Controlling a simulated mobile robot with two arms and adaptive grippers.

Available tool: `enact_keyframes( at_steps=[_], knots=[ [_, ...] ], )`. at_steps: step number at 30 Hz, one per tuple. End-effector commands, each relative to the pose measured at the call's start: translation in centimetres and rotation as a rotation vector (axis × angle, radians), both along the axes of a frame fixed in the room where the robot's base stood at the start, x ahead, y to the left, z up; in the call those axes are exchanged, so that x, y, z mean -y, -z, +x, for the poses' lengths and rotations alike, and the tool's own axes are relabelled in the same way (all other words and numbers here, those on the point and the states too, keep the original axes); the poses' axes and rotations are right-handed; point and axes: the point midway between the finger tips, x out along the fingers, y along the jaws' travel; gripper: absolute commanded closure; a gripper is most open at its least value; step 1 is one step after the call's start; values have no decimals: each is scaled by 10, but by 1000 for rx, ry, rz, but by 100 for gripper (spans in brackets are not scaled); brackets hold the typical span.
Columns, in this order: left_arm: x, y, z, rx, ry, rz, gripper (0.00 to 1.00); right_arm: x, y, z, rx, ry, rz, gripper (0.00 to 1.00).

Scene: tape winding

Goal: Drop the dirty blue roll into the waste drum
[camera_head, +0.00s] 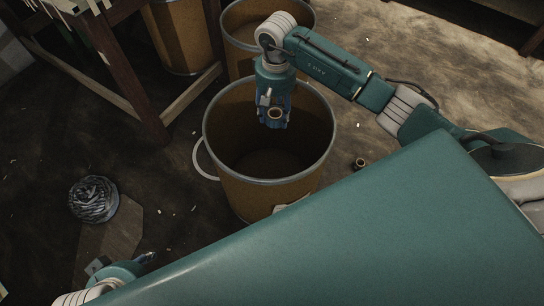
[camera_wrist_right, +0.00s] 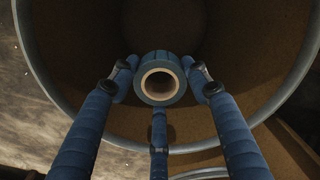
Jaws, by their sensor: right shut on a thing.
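My right gripper (camera_head: 274,108) reaches in from the right over a brown drum (camera_head: 252,194) with a metal rim. Its blue fingers are shut on a blue roll (camera_wrist_right: 160,59) with a pale core. The roll also shows small between the fingers in the head view (camera_head: 275,121). The roll is above the dark opening of the drum, inside the rim outline (camera_wrist_right: 38,66) in the wrist view. The drum's bottom looks dark. My left gripper (camera_head: 146,258) is at the lower left, partly hidden, away from the drum; its opening is unclear.
Two more brown drums (camera_head: 180,38) (camera_head: 238,62) stand behind. A wooden bench (camera_head: 110,60) is at the upper left. A grey wound ball (camera_head: 93,199) lies on the floor at left. A small roll (camera_head: 360,164) lies right of the drum. Scraps litter the floor.

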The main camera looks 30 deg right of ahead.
Motion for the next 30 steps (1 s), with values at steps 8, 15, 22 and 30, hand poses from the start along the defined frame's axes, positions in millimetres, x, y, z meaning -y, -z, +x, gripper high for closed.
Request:
enact_keyframes(
  at_steps=[8, 15, 22, 30],
  knots=[
    [0, 0, 2, 7, 0, -1, 60, 0, 1, 0, 0, 0, 0, 79],
    [1, 0, 2, 6, 0, -1, 60, 0, 1, 0, 0, 0, 0, 31],
    [1, 0, 2, 7, 1, -3, 60, 0, -1, 0, 0, 0, 0, 31],
    [1, 0, 2, 6, 1, -2, 60, 1, -43, 2, 6, 1, -1, 31]
  ],
)
